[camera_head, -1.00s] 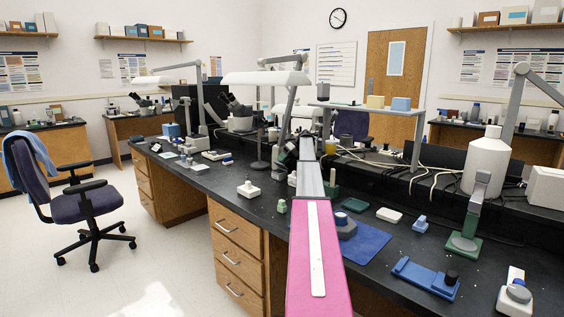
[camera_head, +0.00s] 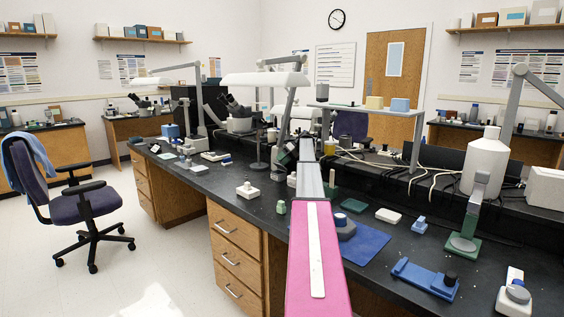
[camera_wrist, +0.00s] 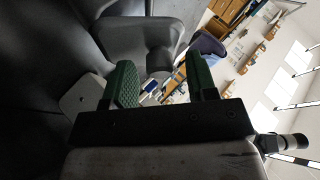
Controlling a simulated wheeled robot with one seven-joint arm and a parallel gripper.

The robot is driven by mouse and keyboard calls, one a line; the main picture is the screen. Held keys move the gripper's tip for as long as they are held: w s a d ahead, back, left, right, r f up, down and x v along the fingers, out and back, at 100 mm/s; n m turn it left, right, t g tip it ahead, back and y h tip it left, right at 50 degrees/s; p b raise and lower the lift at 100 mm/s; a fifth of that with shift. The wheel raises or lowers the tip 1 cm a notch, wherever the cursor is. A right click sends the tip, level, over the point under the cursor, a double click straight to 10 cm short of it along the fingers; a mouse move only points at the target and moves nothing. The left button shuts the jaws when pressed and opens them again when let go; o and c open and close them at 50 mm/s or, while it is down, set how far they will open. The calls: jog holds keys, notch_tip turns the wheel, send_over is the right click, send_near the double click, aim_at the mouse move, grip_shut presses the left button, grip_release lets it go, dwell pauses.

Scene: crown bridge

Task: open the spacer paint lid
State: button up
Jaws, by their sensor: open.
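In the wrist view my gripper (camera_wrist: 163,80) is open, with its two green fingers apart and nothing held between them. A large grey shape (camera_wrist: 136,40) lies just beyond the fingers; I cannot tell whether it touches them. My gripper is not clearly visible in the head view, where my arm reaches over the dark bench. I cannot identify the spacer paint or its lid in either view. A small green container (camera_head: 281,207) stands on the bench left of my arm, too small to tell what it holds.
A white block-like device (camera_head: 248,190) stands left of my arm. To its right are a blue mat (camera_head: 365,248), a blue fixture (camera_head: 424,278), a green-based stand (camera_head: 463,246) and a white bottle (camera_head: 486,165). Lamps and a raised shelf (camera_head: 366,109) crowd the far bench.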

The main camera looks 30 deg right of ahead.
jog(key=w+v, duration=0.1)
jog(key=v, duration=0.6)
jog(key=shift+s, duration=0.5)
jog(key=shift+d+r, duration=0.1)
